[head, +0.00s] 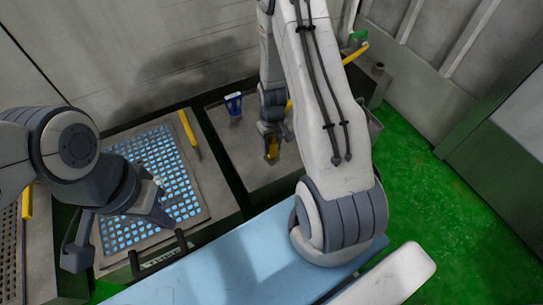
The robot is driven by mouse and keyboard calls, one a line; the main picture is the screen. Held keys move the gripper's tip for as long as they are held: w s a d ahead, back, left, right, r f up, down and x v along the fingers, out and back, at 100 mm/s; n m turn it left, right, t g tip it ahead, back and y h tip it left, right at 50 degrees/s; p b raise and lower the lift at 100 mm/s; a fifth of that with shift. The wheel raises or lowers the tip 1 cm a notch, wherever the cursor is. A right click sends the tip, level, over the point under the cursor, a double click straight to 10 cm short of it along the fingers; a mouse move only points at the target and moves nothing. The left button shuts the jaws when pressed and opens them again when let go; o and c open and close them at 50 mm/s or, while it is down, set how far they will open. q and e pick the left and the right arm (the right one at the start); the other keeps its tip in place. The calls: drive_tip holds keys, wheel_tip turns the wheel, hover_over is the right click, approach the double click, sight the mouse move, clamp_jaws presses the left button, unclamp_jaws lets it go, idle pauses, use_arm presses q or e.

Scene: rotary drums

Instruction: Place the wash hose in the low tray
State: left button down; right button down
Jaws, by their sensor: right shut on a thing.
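My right gripper (272,142) reaches down over the grey tray-like surface (240,150) in the middle. A yellow length (356,53) with a green end (358,36) shows behind my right arm. I cannot tell if it joins the held piece. My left gripper (115,229) is at the left over the blue grid panel's near edge, its fingers apart and empty. I cannot tell for certain which surface is the low tray.
A blue perforated panel (172,172) lies in a grey frame, with a yellow bar (188,128) at its far edge. A blue item (233,104) stands at the middle surface's back. A black handle (157,257) is in front. Green floor (440,190) lies right.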

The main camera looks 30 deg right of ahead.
sight(271, 153)
wheel_tip(271, 153, down, 4)
drive_tip(key=b, duration=0.3)
drive_tip(key=shift+w+a+f, duration=0.1)
drive_tip(key=shift+f, duration=0.1)
drive_tip(key=shift+r, duration=0.2)
drive_tip(key=shift+f, duration=0.2)
drive_tip(key=shift+c, duration=2.4)
unclamp_jaws()
